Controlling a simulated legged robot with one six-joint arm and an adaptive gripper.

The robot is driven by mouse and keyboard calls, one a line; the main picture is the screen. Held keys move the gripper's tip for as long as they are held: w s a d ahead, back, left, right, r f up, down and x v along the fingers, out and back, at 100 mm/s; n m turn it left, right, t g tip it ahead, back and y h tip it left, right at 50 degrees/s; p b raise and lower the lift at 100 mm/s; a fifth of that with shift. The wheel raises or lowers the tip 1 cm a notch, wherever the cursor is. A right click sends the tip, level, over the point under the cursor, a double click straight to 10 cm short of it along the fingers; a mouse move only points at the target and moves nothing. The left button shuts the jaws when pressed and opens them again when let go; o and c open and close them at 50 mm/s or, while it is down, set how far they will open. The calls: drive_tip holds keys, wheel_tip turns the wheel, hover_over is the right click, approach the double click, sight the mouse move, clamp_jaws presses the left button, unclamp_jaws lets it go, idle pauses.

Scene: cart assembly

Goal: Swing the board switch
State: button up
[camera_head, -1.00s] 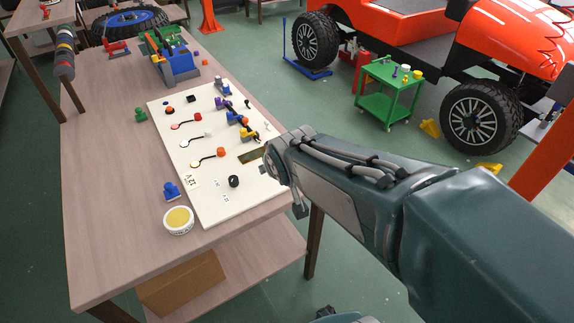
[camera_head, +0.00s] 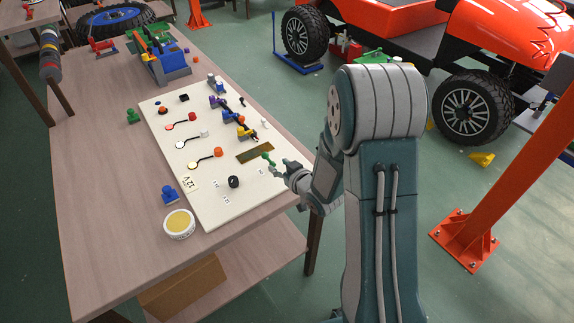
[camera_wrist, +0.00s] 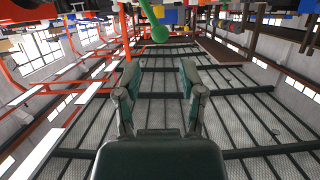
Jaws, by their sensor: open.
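The cream board (camera_head: 214,207) lies on the wooden table. It carries coloured parts, a black knob (camera_head: 234,182) and a dark gold plate (camera_head: 255,153). A green lever-like piece with a rounded end (camera_head: 267,157) shows by the board's right edge, right of the plate. In the wrist view a green rod with a ball end (camera_wrist: 159,33) hangs from the top, beyond and between my fingers. My gripper (camera_head: 284,170) is beside the board's right edge, close to the green piece. My gripper also shows in the wrist view (camera_wrist: 158,75), fingers apart with nothing between them. I cannot tell whether it touches the green piece.
A tub of yellow stuff (camera_head: 179,223) and a blue piece (camera_head: 169,194) sit left of the board. A blue-grey tool holder (camera_head: 172,68) stands behind it. An orange post (camera_head: 505,170) rises at right.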

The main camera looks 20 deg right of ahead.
sight(267, 157)
drive_tip(key=x, duration=0.8)
drive_tip(key=shift+w, duration=0.1)
drive_tip(key=shift+c, duration=0.3)
drive_tip(key=shift+d, duration=0.1)
drive_tip(key=c, duration=0.6)
